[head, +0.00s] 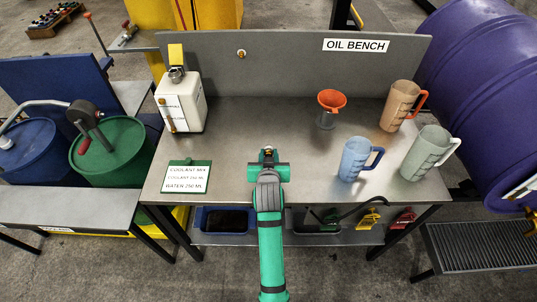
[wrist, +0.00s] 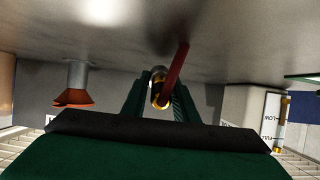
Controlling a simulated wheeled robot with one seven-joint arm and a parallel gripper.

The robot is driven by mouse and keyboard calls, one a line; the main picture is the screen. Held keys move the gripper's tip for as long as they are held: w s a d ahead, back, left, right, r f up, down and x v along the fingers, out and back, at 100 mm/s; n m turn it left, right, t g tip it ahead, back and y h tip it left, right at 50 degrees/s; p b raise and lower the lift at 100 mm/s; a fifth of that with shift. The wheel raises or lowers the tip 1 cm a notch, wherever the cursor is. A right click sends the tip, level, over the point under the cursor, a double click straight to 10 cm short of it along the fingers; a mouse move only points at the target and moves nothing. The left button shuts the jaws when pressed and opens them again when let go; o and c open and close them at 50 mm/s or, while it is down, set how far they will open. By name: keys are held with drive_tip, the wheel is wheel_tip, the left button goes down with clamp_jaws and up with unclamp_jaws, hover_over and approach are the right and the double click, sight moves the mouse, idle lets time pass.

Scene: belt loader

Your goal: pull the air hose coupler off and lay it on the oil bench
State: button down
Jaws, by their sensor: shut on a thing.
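The oil bench (head: 250,120) has a grey metal top and an upright back panel with an "OIL BENCH" sign (head: 356,45). My gripper (head: 268,158) is over the front middle of the bench top. In the wrist view its dark green fingers (wrist: 159,100) are shut on the brass air hose coupler (wrist: 160,88), with a short red piece (wrist: 175,72) running from it towards the bench top. Only a small tip of the coupler shows in the head view. I cannot tell whether it touches the bench. A brass fitting (head: 241,53) on the back panel stands free.
An orange funnel (head: 331,99) on a grey holder, orange (head: 400,105), blue (head: 356,160) and pale green (head: 425,155) jugs stand right. A white container (head: 182,105) and a coolant card (head: 187,178) are left. Bench top around my gripper is clear.

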drive_tip(key=c, duration=1.3)
unclamp_jaws()
drive_tip(key=shift+w+d, duration=0.1)
drive_tip(key=shift+c, duration=0.2)
drive_tip(key=v, duration=0.9)
drive_tip(key=shift+s+r, duration=0.15)
drive_tip(key=shift+s, duration=0.2)
drive_tip(key=shift+s+r, duration=0.25)
drive_tip(key=shift+s, duration=0.25)
drive_tip(key=shift+w, duration=0.1)
